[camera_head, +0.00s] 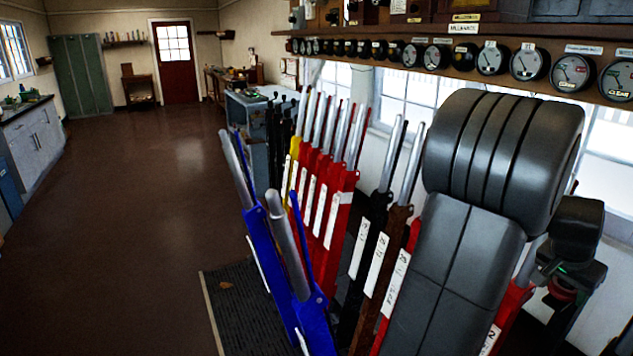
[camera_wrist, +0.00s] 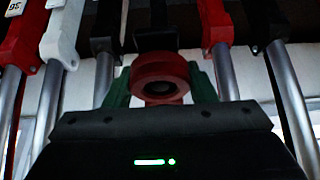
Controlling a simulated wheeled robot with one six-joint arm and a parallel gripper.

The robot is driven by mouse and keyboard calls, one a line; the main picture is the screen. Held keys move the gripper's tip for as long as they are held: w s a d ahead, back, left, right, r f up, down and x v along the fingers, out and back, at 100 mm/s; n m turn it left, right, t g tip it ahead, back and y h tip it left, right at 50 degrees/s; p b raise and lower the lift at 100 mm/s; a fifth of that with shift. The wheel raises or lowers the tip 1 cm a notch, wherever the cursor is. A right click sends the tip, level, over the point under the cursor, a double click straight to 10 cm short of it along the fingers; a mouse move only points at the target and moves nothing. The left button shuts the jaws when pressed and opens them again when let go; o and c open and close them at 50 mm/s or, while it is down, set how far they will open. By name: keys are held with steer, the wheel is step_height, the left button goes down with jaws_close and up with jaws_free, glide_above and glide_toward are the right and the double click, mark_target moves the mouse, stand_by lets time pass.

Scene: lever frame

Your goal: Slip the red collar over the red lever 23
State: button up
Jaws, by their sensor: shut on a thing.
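The red collar (camera_wrist: 160,68) is a thick ring with a dark hole, held between the green fingers of my gripper (camera_wrist: 160,82) in the wrist view. In the head view, it shows as a small red ring (camera_head: 562,290) under my gripper (camera_head: 568,276), at the far right. A red lever (camera_head: 512,304) with a silver handle stands left of the gripper, partly hidden by my arm. The wrist view shows a red lever (camera_wrist: 258,18) right of the collar and another (camera_wrist: 18,40) at the left. I cannot read number 23 on any lever. The collar appears apart from the handles.
A row of blue (camera_head: 262,245), red, black (camera_head: 368,245) and brown levers stands close together left of my arm. A shelf with round gauges (camera_head: 492,60) runs above, before the windows. A white lever (camera_wrist: 62,32) stands left in the wrist view. Open floor (camera_head: 130,200) lies left.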

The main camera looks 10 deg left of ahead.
steer(key=shift+r+p, duration=2.4)
steer(key=shift+r, duration=1.25)
